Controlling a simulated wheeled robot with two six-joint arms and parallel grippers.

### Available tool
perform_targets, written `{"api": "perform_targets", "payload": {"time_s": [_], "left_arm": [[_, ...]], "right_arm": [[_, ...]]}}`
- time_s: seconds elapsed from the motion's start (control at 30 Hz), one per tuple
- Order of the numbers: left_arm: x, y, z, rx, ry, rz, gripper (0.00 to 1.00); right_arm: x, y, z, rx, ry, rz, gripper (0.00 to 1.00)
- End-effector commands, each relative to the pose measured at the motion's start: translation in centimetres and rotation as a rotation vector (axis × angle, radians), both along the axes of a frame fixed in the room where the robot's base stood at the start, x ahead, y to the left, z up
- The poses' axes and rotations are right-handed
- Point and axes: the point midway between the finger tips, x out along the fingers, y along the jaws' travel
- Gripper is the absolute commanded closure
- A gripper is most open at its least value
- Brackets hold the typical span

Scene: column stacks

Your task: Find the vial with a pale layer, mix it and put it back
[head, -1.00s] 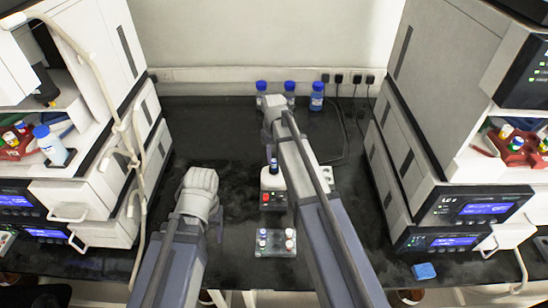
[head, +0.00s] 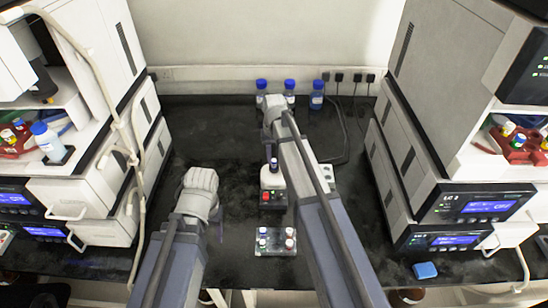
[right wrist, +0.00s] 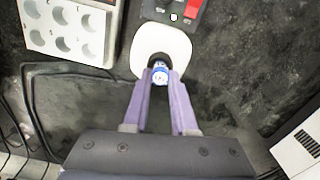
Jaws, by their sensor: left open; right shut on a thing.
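In the head view the vial (head: 273,164) is upright above the mixer (head: 266,184). The vial's contents are too small to make out. My left gripper (head: 219,230) is open and empty, left of the clear vial rack (head: 276,252), which holds several vials with blue, white and red caps.
A white block with round wells (right wrist: 72,28) stands beside the mixer. Blue-capped bottles (head: 316,96) stand at the back wall. Tall instrument stacks (head: 440,190) flank the black bench on both sides. A blue block (head: 425,270) lies at the front right. The bench at back left is clear.

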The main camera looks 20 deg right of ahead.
Motion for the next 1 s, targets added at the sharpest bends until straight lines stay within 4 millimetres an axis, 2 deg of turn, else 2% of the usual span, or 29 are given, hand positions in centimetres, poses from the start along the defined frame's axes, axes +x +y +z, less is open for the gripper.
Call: {"api": "perform_targets", "payload": {"time_s": [1.0], "left_arm": [[0.0,0.0,-0.6,0.0,0.0,0.0,0.39]], "right_arm": [[-0.01,0.0,-0.61,0.0,0.0,0.0,1.0]]}}
